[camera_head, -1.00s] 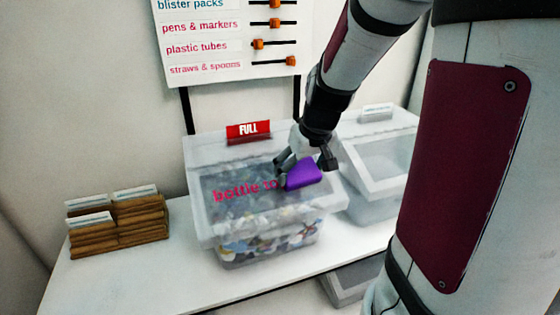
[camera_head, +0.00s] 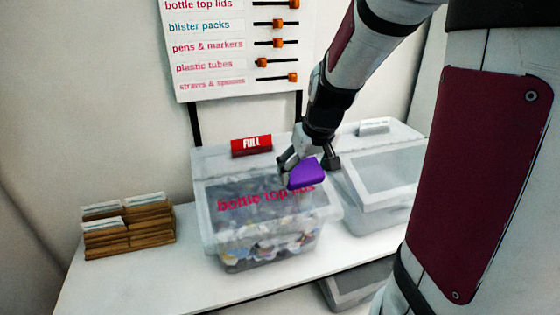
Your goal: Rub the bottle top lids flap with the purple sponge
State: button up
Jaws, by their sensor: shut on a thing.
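The purple sponge (camera_head: 307,174) is held in my gripper (camera_head: 303,162), which is shut on it. The sponge is over the right part of the bottle top lids flap (camera_head: 238,184), just above the end of its pink lettering. I cannot tell whether the sponge touches the flap. The flap is the grey see-through front lid of the clear bin (camera_head: 209,236), and it looks shut. The lettering "bottle top lids" shows, its last word close under the sponge. Mixed bottle lids show through the bin's front wall.
A red FULL sign (camera_head: 251,145) stands on the bin's back rim. A second clear bin (camera_head: 385,178) is close on the right. Wooden card boxes (camera_head: 130,232) stand at the left. A slider board (camera_head: 240,45) hangs behind. The white table (camera_head: 185,275) is bare in front.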

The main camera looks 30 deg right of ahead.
jog(key=shift+r, duration=0.1)
jog(key=shift+p+v, duration=1.25)
jog(key=shift+v, duration=0.25)
